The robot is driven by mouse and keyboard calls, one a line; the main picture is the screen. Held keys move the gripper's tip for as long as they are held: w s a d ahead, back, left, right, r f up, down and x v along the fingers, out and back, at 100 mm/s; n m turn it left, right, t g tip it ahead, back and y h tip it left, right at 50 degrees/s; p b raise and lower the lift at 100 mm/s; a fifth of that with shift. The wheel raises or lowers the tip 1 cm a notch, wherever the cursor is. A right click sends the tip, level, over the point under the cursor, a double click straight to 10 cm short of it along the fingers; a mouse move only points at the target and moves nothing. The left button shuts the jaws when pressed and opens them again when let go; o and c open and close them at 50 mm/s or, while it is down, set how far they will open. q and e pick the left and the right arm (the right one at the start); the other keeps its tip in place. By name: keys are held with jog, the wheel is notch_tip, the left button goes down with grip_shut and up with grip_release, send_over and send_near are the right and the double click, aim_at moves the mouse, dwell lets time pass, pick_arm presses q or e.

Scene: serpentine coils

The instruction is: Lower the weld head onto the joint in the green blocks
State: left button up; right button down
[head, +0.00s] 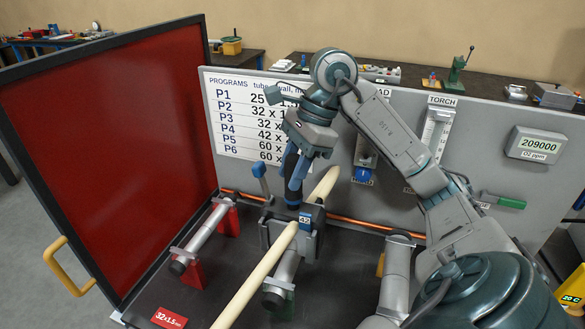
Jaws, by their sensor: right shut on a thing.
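The weld head (307,243) is a dark grey clamp-like body with a blue "42" label, near the middle of the bench. My right gripper (297,158) is shut on its upright dark and blue handle. A second, blue-tipped lever (260,170) stands up at its left. A green block (287,306) shows below the near end of a grey tube (285,268), which runs back under the weld head. The joint is hidden behind the head. A long cream bar (255,283) crosses the head diagonally; I cannot tell whether it touches. My left gripper is out of view.
A red screen (110,150) in a black frame stands at left. Another grey tube (207,235) rests in red blocks (193,274). A grey back panel (335,128) carries a program list, a TORCH slider and a display reading 209000. A copper pipe (370,226) runs along its foot.

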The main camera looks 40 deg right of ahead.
aim_at(293, 203)
jog(key=shift+f+b, duration=1.65)
jog(key=shift+f, duration=0.1)
jog(key=shift+f+b, duration=2.7)
jog(key=shift+f, duration=0.05)
dwell(1.1)
jog(key=c, duration=0.9)
grip_release()
jog(key=shift+c, duration=0.2)
jog(key=shift+s, duration=0.1)
jog(key=shift+r, duration=0.25)
jog(key=p+v, duration=0.2)
jog(key=v, duration=0.3)
jog(key=shift+d+r, duration=0.1)
jog(key=shift+r, duration=0.2)
jog(key=p+v, duration=0.2)
jog(key=v, duration=0.2)
jog(key=shift+d+r, duration=0.15)
jog(key=shift+r, duration=0.15)
